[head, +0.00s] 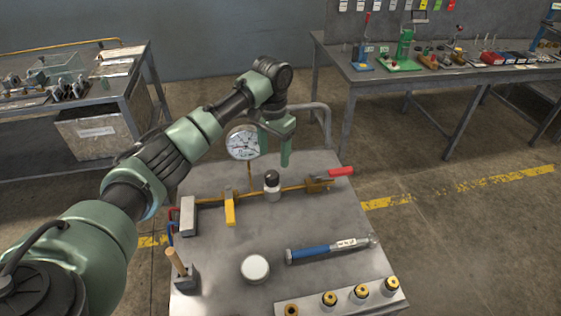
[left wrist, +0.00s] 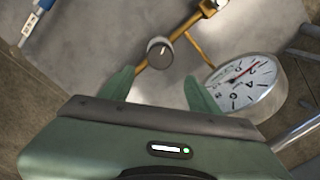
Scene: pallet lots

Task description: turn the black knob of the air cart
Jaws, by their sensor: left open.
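The black knob (head: 271,178) sits on a white-collared valve on the brass pipe of the air cart (head: 215,268). In the left wrist view the knob (left wrist: 160,52) is round and dark with a pale line on its top. My left gripper (head: 274,152) points down, open and empty, above and a little behind the knob. In the left wrist view the two green fingers of my left gripper (left wrist: 160,85) are spread wide, with the knob beyond their tips, apart from both. My right gripper is not in view.
A round gauge (head: 243,142) stands close to my left gripper. A yellow lever (head: 229,210) and a red-handled valve (head: 340,171) flank the knob. A blue torque wrench (head: 325,250), a white round lid (head: 255,268) and several brass fittings lie nearer.

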